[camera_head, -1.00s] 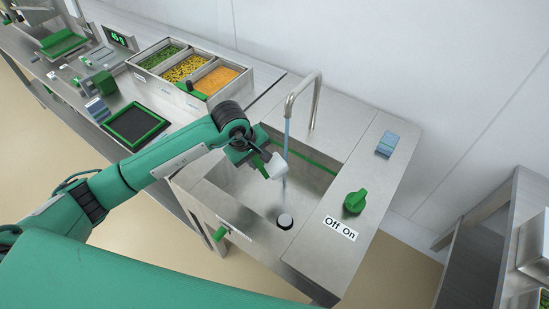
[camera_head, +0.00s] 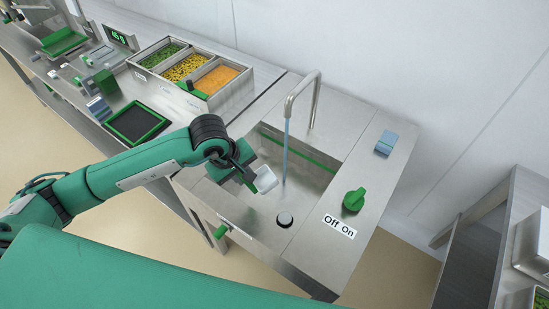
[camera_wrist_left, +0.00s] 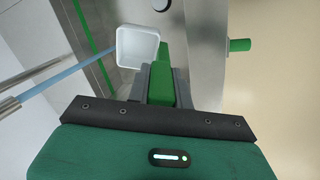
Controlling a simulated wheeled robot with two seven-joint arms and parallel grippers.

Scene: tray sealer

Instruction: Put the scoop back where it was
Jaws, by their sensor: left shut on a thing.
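The scoop has a white, box-shaped bowl (camera_head: 265,180) and a green handle (camera_wrist_left: 165,75). My left gripper (camera_head: 244,174) is shut on the handle. It holds the scoop tilted above the sink basin (camera_head: 308,178), left of the running water stream (camera_head: 286,150). In the left wrist view the bowl (camera_wrist_left: 138,47) shows past the fingers, and the stream (camera_wrist_left: 70,70) reaches toward it; I cannot tell whether they touch. My right gripper is not in view.
The tap (camera_head: 303,95) arches over the basin. A green knob (camera_head: 354,200) sits by the "Off On" label, with a blue sponge-like block (camera_head: 386,144) behind. Left of the sink are a three-compartment food bin (camera_head: 222,101) and a black, green-rimmed pad (camera_head: 137,123).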

